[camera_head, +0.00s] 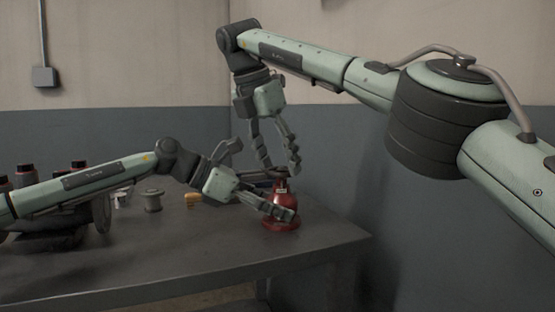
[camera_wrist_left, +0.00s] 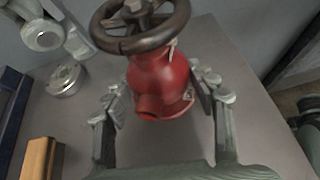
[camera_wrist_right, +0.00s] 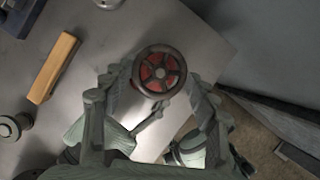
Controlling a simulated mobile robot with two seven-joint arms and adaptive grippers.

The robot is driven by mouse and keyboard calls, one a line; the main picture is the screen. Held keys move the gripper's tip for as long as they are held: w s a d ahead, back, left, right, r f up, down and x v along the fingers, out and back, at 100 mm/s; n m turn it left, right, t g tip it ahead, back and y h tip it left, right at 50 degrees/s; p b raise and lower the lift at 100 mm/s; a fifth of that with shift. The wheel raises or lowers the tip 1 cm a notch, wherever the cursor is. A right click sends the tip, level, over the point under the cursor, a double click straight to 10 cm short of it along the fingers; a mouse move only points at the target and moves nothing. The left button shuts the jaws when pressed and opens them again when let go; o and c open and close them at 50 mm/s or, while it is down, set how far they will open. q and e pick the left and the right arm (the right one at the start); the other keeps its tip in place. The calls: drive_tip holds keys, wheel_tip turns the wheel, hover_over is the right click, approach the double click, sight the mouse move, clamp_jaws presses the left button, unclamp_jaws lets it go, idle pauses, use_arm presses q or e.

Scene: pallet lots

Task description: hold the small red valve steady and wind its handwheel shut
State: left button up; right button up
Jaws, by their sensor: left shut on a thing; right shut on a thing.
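The small red valve (camera_head: 281,213) stands upright near the right end of the grey table. Its dark spoked handwheel (camera_wrist_left: 141,26) sits on top. In the left wrist view the red body (camera_wrist_left: 160,82) stands between the fingers of my left gripper (camera_wrist_left: 163,94), which is shut on it from the sides, below the wheel. My right gripper (camera_head: 280,168) comes down from above. In the right wrist view its fingers are on either side of the handwheel (camera_wrist_right: 159,72), shut on its rim. Red shows between the spokes. The far left finger is partly hidden in the head view.
A dark blue tray edge (camera_wrist_left: 12,112) is nearby. Walls are behind; the table edge is close at right.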

drive_tip(key=o, duration=1.2)
drive_tip(key=shift+c, duration=0.2)
drive_tip(key=shift+d, duration=0.1)
